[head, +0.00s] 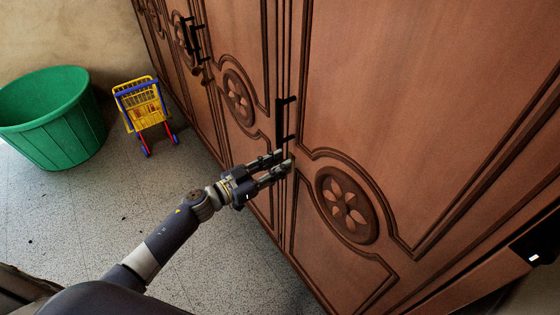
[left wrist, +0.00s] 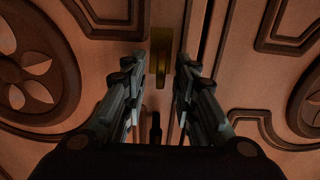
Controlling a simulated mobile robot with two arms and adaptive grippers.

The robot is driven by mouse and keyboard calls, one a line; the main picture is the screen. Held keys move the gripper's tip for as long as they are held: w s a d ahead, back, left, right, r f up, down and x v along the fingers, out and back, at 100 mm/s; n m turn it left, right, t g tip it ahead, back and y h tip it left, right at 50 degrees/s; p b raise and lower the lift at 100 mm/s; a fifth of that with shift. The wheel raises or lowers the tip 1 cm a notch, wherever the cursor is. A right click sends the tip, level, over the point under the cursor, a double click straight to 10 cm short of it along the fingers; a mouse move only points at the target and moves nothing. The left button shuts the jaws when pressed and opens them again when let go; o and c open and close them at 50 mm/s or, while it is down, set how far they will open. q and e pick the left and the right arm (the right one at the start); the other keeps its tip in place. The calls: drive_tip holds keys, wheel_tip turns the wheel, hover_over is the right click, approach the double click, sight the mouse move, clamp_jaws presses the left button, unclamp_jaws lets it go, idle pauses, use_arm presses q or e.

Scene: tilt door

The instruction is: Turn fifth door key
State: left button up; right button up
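My left gripper (head: 276,164) is at the seam between two carved brown wardrobe doors, just below a dark vertical handle (head: 285,120). In the left wrist view, its two fingers (left wrist: 161,60) are apart. A brass piece (left wrist: 161,45), apparently the key or its lock plate, shows in the gap between the fingertips. I see no clear contact with it; in the head view, the fingers largely hide that spot. The door (head: 430,110) right of the seam looks closed. I cannot tell which door is the fifth. My right gripper is not in view.
A green tub (head: 60,135) and a yellow toy shopping cart (head: 145,105) stand on the speckled floor at the left. Further dark handles (head: 192,40) are on doors farther along the wardrobe. The floor (head: 200,250) below my left arm is clear.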

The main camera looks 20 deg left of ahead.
use_arm(q)
drive_tip(key=shift+w+d, duration=0.3)
drive_tip(key=shift+w, duration=0.05)
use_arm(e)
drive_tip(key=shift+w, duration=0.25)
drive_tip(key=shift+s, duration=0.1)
use_arm(q)
drive_tip(key=shift+c, duration=0.6)
drive_tip(key=c, duration=0.5)
clamp_jaws()
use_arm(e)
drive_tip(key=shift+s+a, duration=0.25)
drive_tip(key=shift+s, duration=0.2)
